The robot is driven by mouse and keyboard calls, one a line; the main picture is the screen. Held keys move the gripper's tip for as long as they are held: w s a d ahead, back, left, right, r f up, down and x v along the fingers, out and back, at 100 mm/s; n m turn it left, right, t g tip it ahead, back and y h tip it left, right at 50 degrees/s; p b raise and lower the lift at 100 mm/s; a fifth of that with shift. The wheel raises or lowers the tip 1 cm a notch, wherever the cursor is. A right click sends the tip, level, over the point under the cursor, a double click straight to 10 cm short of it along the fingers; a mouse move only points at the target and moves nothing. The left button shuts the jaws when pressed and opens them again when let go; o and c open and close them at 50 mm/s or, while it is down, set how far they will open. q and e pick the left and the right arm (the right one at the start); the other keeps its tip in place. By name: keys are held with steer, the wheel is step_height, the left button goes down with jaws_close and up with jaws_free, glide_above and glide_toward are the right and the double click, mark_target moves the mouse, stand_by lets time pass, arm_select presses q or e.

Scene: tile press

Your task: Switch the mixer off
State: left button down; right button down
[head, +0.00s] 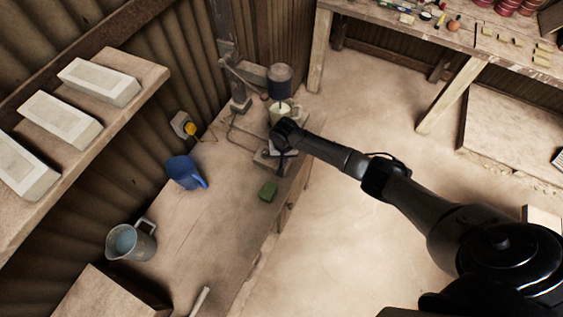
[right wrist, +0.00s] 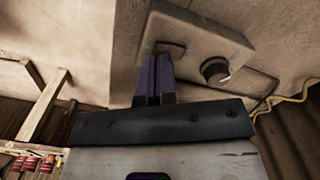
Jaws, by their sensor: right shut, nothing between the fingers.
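The mixer (head: 279,80) stands at the far end of the bench in the head view, its dark motor head above a pale container (head: 282,110). A grey control box (right wrist: 200,40) fills the upper middle of the right wrist view, with a round dark knob (right wrist: 215,70) and a small brownish switch plate (right wrist: 170,48). My right gripper (head: 281,160) is over the box in front of the mixer. In the wrist view its shut, empty fingertips (right wrist: 159,58) are at the plate; I cannot tell whether they touch it. The switch position is unclear. My left gripper is out of view.
The floor right of the bench is clear.

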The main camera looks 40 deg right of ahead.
steer(key=shift+f, duration=0.35)
steer(key=shift+f+b, duration=0.45)
steer(key=shift+f, duration=0.3)
stand_by(0.4)
steer(key=shift+r+p, duration=0.35)
steer(key=shift+r, duration=0.1)
step_height(320, 180, up, 4)
steer(key=p, duration=0.4)
step_height(320, 180, up, 2)
steer(key=p, duration=0.3)
steer(key=shift+r, duration=0.1)
